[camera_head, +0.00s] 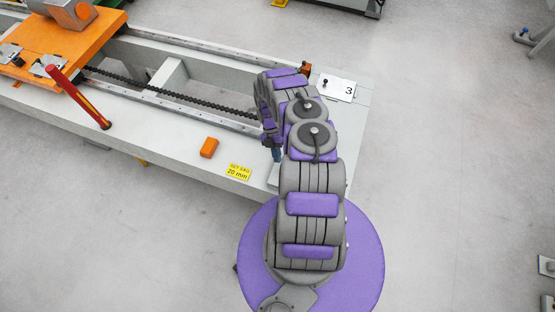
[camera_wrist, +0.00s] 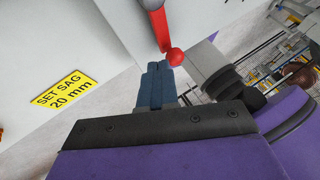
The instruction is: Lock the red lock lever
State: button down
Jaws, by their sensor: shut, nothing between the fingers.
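The red lever (camera_wrist: 161,30) shows in the wrist view at the top, running from a grey pivot down to a red ball end (camera_wrist: 175,57). My gripper (camera_wrist: 160,66) is shut and empty, its blue fingertips just left of and below the ball. I cannot tell whether they touch it. In the head view my gripper (camera_head: 277,155) points down over the near right end of the white beam. The lever with the ball is not clearly visible there; my arm covers that area.
The white beam (camera_head: 170,120) carries an orange carriage (camera_head: 60,35), a long red handle (camera_head: 80,97), an orange block (camera_head: 209,147) and a plate marked 3 (camera_head: 336,88). A yellow "SET SAG 20 mm" label (camera_wrist: 64,92) lies left of my fingers.

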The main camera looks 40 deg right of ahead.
jog(key=p+v, duration=0.1)
jog(key=v, duration=1.4)
jog(key=shift+w, duration=0.15)
jog(key=w+a+r+m+h, duration=0.1)
jog(key=a+r+m, duration=0.15)
jog(key=r, duration=0.65)
jog(key=w+a+r+m+h, duration=0.1)
jog(key=r+m, duration=0.2)
jog(key=r, duration=0.6)
jog(key=s+a+r+m+t+h, duration=0.1)
jog(key=s+a+r+m, duration=0.15)
jog(key=a+r, duration=0.4)
jog(key=s+a+r+m+t+h, duration=0.1)
jog(key=s+a+r+m, duration=0.2)
jog(key=r, duration=0.6)
jog(key=s+a+r+m+t, duration=0.1)
jog(key=s+a+r+m, duration=0.5)
jog(key=s+a+r, duration=0.3)
jog(key=s+a+m, duration=0.2)
jog(key=s+a, duration=0.2)
jog(key=s, duration=0.3)
jog(key=s+a+f+m+t, duration=0.1)
jog(key=s+a, duration=0.3)
jog(key=s, duration=0.4)
jog(key=shift+s+a+m+t+b, duration=0.3)
jog(key=shift+m+b, duration=0.15)
jog(key=shift+m, duration=0.15)
